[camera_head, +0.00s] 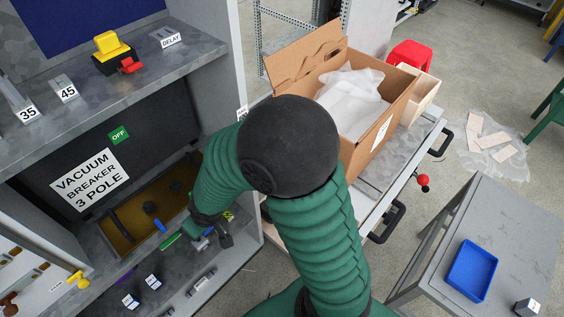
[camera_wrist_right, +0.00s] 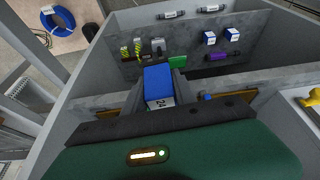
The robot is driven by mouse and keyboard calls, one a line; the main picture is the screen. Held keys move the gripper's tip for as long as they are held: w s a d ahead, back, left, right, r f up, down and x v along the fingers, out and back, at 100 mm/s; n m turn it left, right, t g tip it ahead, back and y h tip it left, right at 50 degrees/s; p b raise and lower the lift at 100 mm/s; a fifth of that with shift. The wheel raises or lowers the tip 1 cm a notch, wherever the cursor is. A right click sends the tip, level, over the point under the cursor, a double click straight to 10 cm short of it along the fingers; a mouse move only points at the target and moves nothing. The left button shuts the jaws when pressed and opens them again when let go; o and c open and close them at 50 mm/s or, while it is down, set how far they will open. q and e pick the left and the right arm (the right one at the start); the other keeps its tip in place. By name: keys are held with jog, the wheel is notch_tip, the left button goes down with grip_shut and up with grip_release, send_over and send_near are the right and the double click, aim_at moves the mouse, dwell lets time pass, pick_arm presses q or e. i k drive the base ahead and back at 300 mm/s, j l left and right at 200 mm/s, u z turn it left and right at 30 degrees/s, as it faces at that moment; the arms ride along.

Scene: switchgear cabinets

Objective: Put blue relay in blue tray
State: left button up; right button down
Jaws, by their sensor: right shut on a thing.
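The blue relay (camera_wrist_right: 158,85) is a small block with a blue top and a white face marked 24. In the right wrist view it sits between the two fingers of my right gripper (camera_wrist_right: 161,78), which is shut on it. In the head view my right gripper (camera_head: 212,232) is low inside the cabinet, in front of the shelf; the relay is mostly hidden there. The blue tray (camera_head: 472,270) lies empty on a grey table at the lower right, far from the gripper. My left gripper is not in view.
Two blue-and-white blocks (camera_head: 153,281) and a fuse-like part (camera_head: 202,281) sit on the cabinet's lower shelf. The cabinet side wall (camera_head: 240,165) stands beside my arm. An open cardboard box (camera_head: 375,135) is on a cart. A small dark block (camera_head: 526,307) is near the tray.

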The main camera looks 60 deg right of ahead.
aim_at(470, 270)
jog(key=k+j+z, duration=0.15)
jog(key=k+z, duration=0.15)
jog(key=z, duration=0.2)
jog(key=k+z, duration=0.45)
jog(key=i+z, duration=0.1)
jog(key=z, duration=1.1)
